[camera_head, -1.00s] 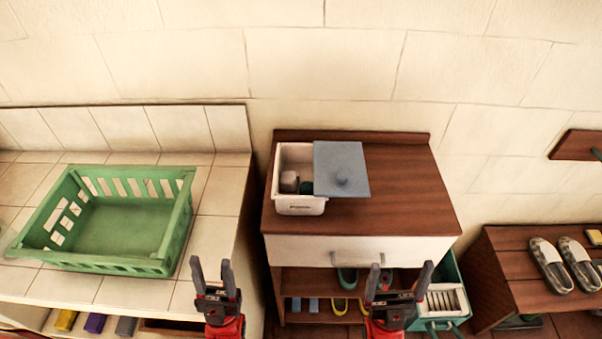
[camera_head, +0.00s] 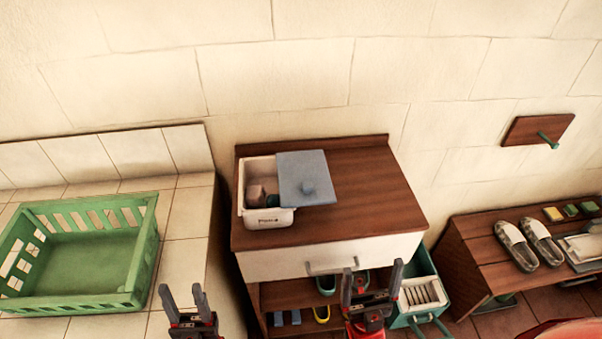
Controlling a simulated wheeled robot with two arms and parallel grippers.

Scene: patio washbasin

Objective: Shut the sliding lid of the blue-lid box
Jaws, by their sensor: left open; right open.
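The white box (camera_head: 268,216) stands on the brown cabinet top, toward its left side. Its blue lid (camera_head: 307,180) with a round knob is slid to the right, overhanging the box's right side. The left part of the box is uncovered, and a few small objects show inside, one greyish brown. My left gripper (camera_head: 182,297) is open and empty, low in the view in front of the tiled counter. My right gripper (camera_head: 371,279) is open and empty, in front of the cabinet's drawer. Both are well short of the box and apart from it.
The brown cabinet top (camera_head: 373,190) is clear right of the lid. A green basket (camera_head: 75,301) sits on the tiled counter at left. A teal crate (camera_head: 424,268) stands right of the cabinet. A low bench (camera_head: 484,247) with slippers (camera_head: 516,246) is at right.

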